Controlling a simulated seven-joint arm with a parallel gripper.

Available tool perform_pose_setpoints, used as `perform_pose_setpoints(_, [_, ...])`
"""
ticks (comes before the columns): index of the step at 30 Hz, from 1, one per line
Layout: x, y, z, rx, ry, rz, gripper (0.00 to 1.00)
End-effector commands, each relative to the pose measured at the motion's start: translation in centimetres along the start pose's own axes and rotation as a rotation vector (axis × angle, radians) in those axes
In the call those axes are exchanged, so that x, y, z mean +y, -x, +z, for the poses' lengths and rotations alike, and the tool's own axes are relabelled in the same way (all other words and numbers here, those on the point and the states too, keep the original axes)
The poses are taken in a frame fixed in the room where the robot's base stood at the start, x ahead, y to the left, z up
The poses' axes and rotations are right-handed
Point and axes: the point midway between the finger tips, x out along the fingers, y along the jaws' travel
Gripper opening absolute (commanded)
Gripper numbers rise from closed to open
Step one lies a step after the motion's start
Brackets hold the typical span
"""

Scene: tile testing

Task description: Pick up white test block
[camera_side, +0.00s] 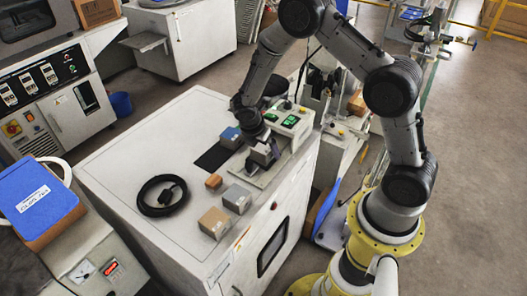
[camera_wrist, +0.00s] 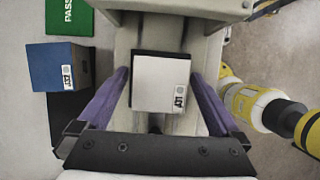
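The white test block (camera_wrist: 160,85) with a small printed label sits on the light plate of the tester, in the middle of the wrist view. In the side view the block (camera_side: 262,154) is partly covered by my gripper (camera_side: 257,143), which is right above it. In the wrist view the two purple fingers of my gripper (camera_wrist: 160,80) are spread, one on each side of the block. A narrow gap seems to show between each finger and the block. Whether the fingertips reach down past its top is hard to tell.
A blue block (camera_wrist: 58,66) and a green PASS mat (camera_wrist: 69,17) lie left of the tester. The tester's box with green displays (camera_side: 290,121) stands close behind. A grey block (camera_side: 237,199), tan blocks (camera_side: 214,223) and a coiled black cable (camera_side: 163,196) lie on the white cabinet top (camera_side: 125,175).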

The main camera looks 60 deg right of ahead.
Motion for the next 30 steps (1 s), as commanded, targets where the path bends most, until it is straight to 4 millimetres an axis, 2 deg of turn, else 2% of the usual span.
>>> perform_pose_setpoints(1, [0.00,0.02,0.00,0.000,0.000,0.000,0.91])
perform_pose_setpoints(2, [-0.01,0.02,0.00,0.000,0.000,0.000,0.86])
perform_pose_setpoints(16, [0.00,0.06,0.01,-0.001,0.001,0.000,0.01])
perform_pose_setpoints(25, [0.07,0.17,0.07,-0.001,0.000,0.002,0.00])
perform_pose_setpoints(30, [0.09,0.87,0.38,-0.002,-0.001,0.003,0.00])
